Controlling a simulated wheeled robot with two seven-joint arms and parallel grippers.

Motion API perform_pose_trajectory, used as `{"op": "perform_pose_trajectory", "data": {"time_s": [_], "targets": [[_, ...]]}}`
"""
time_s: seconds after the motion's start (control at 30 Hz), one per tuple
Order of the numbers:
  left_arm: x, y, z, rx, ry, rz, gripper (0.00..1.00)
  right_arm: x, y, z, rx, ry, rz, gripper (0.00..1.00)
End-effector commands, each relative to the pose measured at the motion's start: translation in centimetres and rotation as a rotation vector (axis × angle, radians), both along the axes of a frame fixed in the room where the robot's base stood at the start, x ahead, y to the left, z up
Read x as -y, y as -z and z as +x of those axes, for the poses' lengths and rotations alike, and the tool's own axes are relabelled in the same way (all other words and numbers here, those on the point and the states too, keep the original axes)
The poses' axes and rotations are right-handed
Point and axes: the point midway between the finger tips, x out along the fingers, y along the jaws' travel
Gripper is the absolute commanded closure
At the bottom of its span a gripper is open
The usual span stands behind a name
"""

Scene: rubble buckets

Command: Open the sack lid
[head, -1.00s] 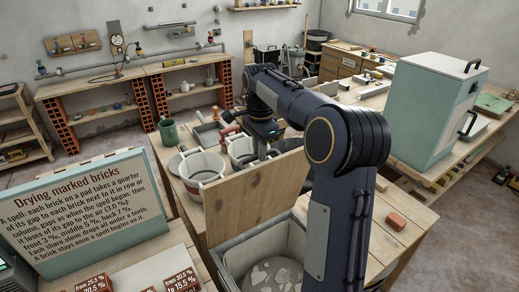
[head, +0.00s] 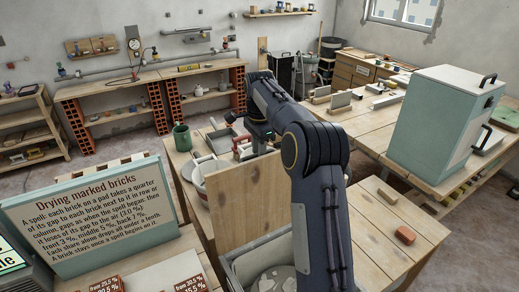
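The wooden lid (head: 240,208) stands raised, close to upright, at the back edge of a grey bin (head: 239,269) in the head view. Pale broken pieces (head: 272,277) lie inside the bin. My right arm reaches over the bin and covers the lid's right end. My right gripper (head: 258,146) is beyond the lid's top edge, pointing down. Its fingertips are hidden or too small to tell, so I cannot see whether it is open or holding anything. My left gripper is not in view.
Behind the lid are a pale bucket (head: 198,186), a red-handled item (head: 239,150) and a green mug (head: 182,138). A text board (head: 90,213) stands left. A brick (head: 405,235) lies on the right worktop, near a large green cabinet (head: 440,130).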

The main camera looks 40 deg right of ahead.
Motion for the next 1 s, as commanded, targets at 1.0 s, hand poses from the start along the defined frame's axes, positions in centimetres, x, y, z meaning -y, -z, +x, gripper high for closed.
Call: {"op": "perform_pose_trajectory", "data": {"time_s": [1.0], "targets": [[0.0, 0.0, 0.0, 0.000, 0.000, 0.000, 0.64, 0.0, -7.7, -0.2, -0.001, 0.000, -0.001, 0.64]]}}
